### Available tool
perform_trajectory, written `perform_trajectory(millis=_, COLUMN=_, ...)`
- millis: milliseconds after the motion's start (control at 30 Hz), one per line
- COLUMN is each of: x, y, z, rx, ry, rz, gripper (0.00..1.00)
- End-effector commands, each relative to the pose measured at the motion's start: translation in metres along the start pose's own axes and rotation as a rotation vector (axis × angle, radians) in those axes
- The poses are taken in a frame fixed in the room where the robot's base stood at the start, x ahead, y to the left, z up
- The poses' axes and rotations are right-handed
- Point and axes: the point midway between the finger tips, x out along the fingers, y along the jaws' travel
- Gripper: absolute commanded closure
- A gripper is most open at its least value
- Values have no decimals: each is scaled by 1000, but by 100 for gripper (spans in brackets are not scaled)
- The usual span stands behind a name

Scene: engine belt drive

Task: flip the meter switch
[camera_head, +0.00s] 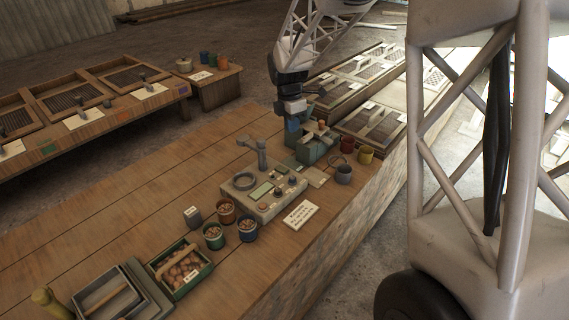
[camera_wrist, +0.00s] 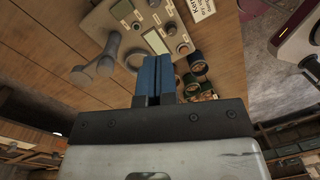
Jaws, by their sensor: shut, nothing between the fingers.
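The meter is a beige panel (camera_head: 258,203) on the wooden table, with a greenish display, several small knobs and a ring on top. I cannot tell which small control is the switch. A grey post with a rounded head (camera_head: 262,150) stands by the panel's back edge. My gripper (camera_head: 292,126) is behind and to the right of the panel, beside a teal box. Its blue fingers (camera_wrist: 152,64) are shut and empty.
The teal box (camera_head: 318,148) stands near my gripper. Cups (camera_head: 246,229), a crate of round items (camera_head: 180,270) and a written card (camera_head: 300,214) lie near the panel. A dark cup (camera_head: 344,174) stands to the right.

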Motion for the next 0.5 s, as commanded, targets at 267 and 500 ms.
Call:
perform_trajectory(millis=267, x=33, y=46, z=-2, rx=-208, ry=3, rz=-31, gripper=100)
perform_trajectory(millis=500, x=52, y=70, z=-4, rx=-330, ry=7, rz=-46, gripper=100)
